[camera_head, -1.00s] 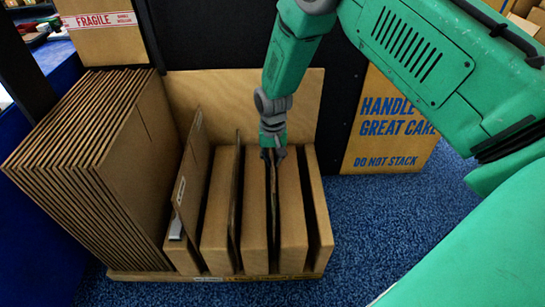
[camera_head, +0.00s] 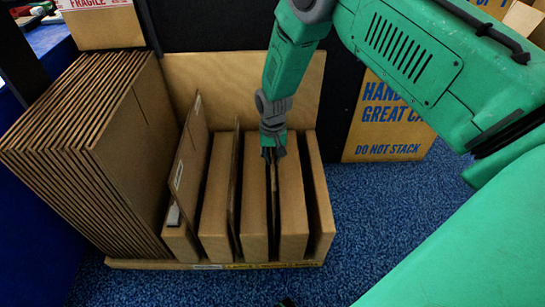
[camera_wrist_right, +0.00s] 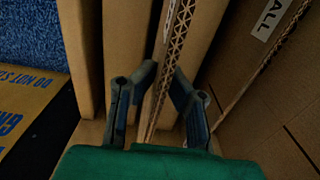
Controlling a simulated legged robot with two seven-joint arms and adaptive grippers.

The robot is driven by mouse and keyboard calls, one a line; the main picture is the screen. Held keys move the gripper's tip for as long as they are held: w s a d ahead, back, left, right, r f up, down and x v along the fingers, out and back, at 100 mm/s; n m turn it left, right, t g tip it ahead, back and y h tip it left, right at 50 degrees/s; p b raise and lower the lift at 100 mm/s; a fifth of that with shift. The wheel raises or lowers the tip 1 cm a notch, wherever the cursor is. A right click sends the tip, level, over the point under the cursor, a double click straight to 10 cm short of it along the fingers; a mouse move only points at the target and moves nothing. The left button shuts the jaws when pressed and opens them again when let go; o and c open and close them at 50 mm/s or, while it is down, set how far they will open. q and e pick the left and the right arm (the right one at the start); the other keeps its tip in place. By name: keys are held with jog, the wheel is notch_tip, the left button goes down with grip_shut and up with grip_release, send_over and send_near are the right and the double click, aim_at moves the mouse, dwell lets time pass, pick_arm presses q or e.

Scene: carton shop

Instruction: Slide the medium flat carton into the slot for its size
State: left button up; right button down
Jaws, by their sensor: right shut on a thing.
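My right gripper (camera_head: 272,148) is shut on a thin brown flat carton (camera_head: 272,205) and points down over the wooden slotted rack (camera_head: 225,80). The carton stands on edge, in the gap between two thick brown dividers right of the rack's middle; its lower part is hidden. In the right wrist view the gripper (camera_wrist_right: 155,95) has a finger on each side of the carton's corrugated edge (camera_wrist_right: 172,60). The labels at the rack's front are too small to read. My left gripper is not seen.
A taller flat carton (camera_head: 192,150) leans in the left gap, and another flat carton (camera_head: 234,190) stands in the gap beside the held one. A thick stack of large flat cartons (camera_head: 130,160) fills the rack's left side. A printed box (camera_head: 385,150) stands behind right; blue carpet lies clear in front.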

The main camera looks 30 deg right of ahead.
jog(key=c, duration=1.6)
grip_release()
jog(key=shift+o, duration=0.2)
notch_tip(320, 180, up, 12)
jog(key=shift+f, duration=0.1)
